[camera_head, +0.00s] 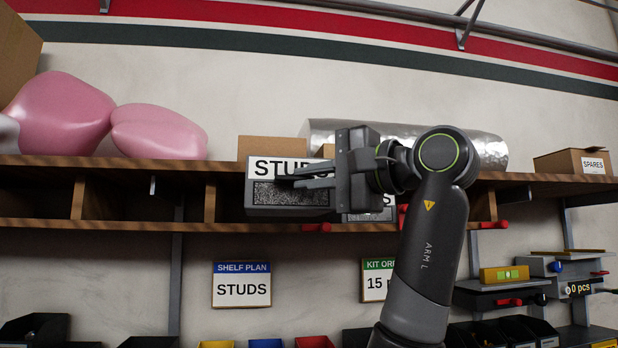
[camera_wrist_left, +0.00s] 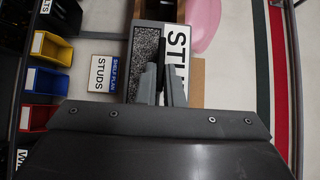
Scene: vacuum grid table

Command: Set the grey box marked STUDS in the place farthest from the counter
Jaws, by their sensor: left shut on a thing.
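The grey box marked STUDS (camera_head: 287,203) is at the front of the long wooden shelf, with a white label and a speckled front. My left gripper (camera_head: 297,178) comes in from the right and is shut on it near the label. The box also shows in the left wrist view (camera_wrist_left: 145,50), with the left gripper's fingers (camera_wrist_left: 160,85) against it. I cannot tell how deep it sits relative to the shelf. Open compartments (camera_head: 110,199) lie to its left. A second labelled box (camera_head: 370,216) is mostly hidden behind my left gripper. My right gripper is out of view.
On the shelf top are pink rounded shapes (camera_head: 62,112), a silver roll (camera_head: 485,148) and a SPARES carton (camera_head: 570,161). Below hang a SHELF PLAN sign reading STUDS (camera_head: 241,285) and a partly covered KIT ORDER sign (camera_head: 374,281). Coloured bins (camera_head: 265,343) line the bottom.

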